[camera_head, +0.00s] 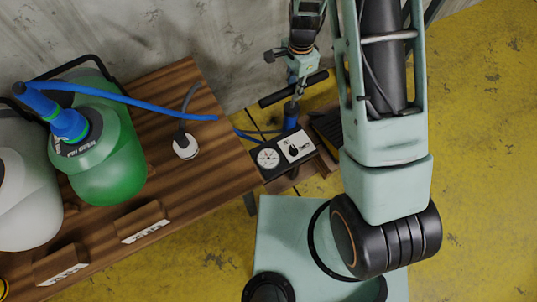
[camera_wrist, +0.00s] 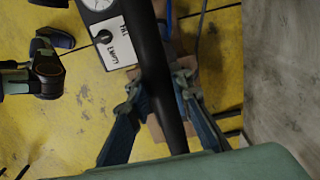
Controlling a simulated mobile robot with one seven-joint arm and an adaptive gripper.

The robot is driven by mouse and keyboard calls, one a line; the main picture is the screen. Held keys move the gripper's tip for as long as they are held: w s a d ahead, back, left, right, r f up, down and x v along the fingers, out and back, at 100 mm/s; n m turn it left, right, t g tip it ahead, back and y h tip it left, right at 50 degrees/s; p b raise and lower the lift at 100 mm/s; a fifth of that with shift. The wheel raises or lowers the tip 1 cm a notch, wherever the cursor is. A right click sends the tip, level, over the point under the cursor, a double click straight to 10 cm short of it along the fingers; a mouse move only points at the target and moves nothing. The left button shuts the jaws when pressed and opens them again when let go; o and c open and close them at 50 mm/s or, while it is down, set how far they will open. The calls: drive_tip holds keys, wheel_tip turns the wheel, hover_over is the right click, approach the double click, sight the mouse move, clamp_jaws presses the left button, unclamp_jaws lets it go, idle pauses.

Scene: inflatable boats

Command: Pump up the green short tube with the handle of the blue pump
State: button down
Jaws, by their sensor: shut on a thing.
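The green short tube (camera_head: 110,165) stands on the wooden table at the left of the head view. A blue nozzle (camera_head: 68,122) is seated at its top, with a blue hose (camera_head: 130,99) running from it to the right. The blue pump (camera_head: 291,114) stands beyond the table's right end, its lower part partly hidden. Its black bar handle (camera_head: 313,79) lies across the top, and it also shows in the wrist view (camera_wrist: 146,45). My gripper (camera_head: 294,83) is shut on the handle's middle; its fingers are on either side of the bar in the wrist view (camera_wrist: 158,98).
A whitish tube (camera_head: 25,190) stands left of the green one. A small round white piece (camera_head: 186,147) lies on the table (camera_head: 215,120). The yellow floor (camera_head: 475,150) is clear at right.

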wheel_tip(320, 180, up, 15)
drive_tip(key=p, duration=0.9)
drive_tip(key=shift+w, duration=0.25)
drive_tip(key=f+b, duration=0.4)
drive_tip(key=f, duration=0.2)
drive_tip(key=f+b, duration=0.5)
drive_tip(key=f, duration=0.2)
drive_tip(key=f+b, duration=0.5)
drive_tip(key=f, duration=0.2)
drive_tip(key=shift+s+f, duration=0.25)
drive_tip(key=shift+s, duration=0.1)
drive_tip(key=shift+r, duration=0.15)
drive_tip(key=r+p, duration=0.1)
drive_tip(key=r, duration=0.1)
drive_tip(key=r+p, duration=0.2)
drive_tip(key=shift+w+r+p, duration=0.2)
drive_tip(key=shift+r+p, duration=0.1)
drive_tip(key=shift+r, duration=0.1)
drive_tip(key=shift+f, duration=0.1)
